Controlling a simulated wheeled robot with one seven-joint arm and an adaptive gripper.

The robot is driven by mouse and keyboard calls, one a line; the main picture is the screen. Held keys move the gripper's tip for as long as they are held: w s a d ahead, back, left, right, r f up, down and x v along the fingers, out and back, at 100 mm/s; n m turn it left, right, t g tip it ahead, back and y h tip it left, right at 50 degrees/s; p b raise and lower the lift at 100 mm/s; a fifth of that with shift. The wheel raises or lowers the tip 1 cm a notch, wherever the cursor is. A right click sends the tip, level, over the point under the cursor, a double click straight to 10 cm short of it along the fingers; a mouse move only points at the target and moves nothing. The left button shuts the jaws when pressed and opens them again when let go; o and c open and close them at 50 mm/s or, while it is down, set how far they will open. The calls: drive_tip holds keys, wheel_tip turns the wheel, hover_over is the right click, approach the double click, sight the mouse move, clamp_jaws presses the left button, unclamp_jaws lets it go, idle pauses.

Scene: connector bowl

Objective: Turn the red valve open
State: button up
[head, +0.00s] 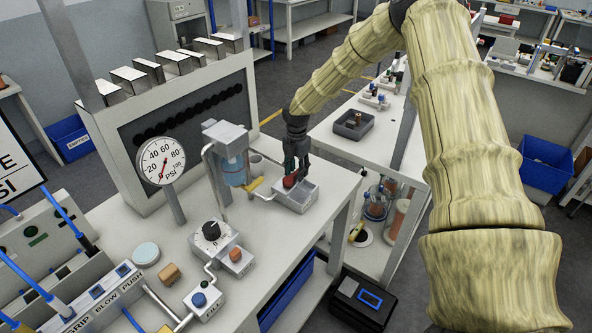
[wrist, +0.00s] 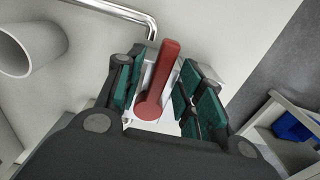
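The red valve (head: 289,181) sits on a pale grey block (head: 302,199) near the right edge of the white bench. In the wrist view the red valve handle (wrist: 160,85) is a long lever with a round hub at its lower end, pointing up and slightly right. My gripper (head: 296,165) is directly over the valve, pointing down. In the wrist view my gripper (wrist: 158,95) is open, with its green finger pads on either side of the handle. A gap shows between the handle and each pad.
A pressure gauge (head: 160,161), a blue-liquid container (head: 231,165) and a black dial (head: 211,231) stand on the bench left of the valve. A bent metal pipe (wrist: 125,12) runs near the valve. A dark tray (head: 357,125) lies on the cart behind.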

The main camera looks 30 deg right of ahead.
drive_tip(key=shift+r, duration=0.1)
wheel_tip(320, 180, up, 12)
idle(0.5)
drive_tip(key=shift+f, duration=0.2)
idle(0.3)
